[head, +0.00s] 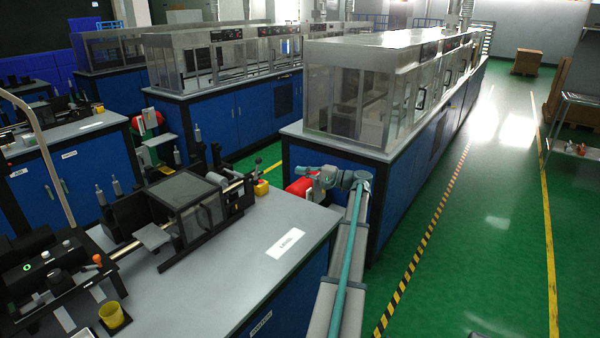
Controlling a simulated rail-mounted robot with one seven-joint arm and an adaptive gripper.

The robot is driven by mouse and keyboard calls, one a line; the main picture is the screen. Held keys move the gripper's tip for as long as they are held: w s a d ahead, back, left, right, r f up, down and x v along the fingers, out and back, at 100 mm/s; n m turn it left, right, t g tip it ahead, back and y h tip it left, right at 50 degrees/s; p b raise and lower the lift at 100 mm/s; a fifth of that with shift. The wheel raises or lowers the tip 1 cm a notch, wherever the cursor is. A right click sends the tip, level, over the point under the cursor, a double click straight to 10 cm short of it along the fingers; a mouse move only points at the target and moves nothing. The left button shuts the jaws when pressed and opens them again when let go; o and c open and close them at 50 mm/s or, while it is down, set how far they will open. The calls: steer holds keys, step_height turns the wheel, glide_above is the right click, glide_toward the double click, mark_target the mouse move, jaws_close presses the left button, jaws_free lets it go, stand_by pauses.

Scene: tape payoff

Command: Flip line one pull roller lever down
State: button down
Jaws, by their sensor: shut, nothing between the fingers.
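A small lever with a dark knob (258,162) stands up at the right end of the roller unit on the near bench; I cannot tell for sure that it is the line one pull roller lever. A yellow box (261,188) sits just below it. My arm reaches up from the bottom and bends left past the bench's far right corner. My gripper (311,172) is at its end, small in the picture, to the right of the lever and apart from it. It is shut and empty.
The near bench (270,270) carries a clear-covered machine (188,200) and a yellow cup (114,316). A red part (300,189) shows beside my gripper. A long glass-covered line (370,90) on blue cabinets stands behind. The green aisle (490,210) at right is clear.

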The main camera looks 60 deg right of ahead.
steer(key=shift+f, duration=0.1)
steer(key=shift+d+f+m+t+b, duration=0.3)
steer(key=shift+d+m+b, duration=0.15)
steer(key=shift+m, duration=0.25)
steer(key=shift+d+f+m+t+b, duration=0.2)
steer(key=shift+d+f+m+b, duration=0.1)
steer(key=shift+m+b, duration=0.3)
steer(key=a+r+p+x, duration=0.1)
steer(key=p+x, duration=0.3)
steer(key=x, duration=0.9)
steer(key=shift+s+a, duration=0.4)
steer(key=shift+a, duration=0.35)
steer(key=shift+a+f, duration=0.1)
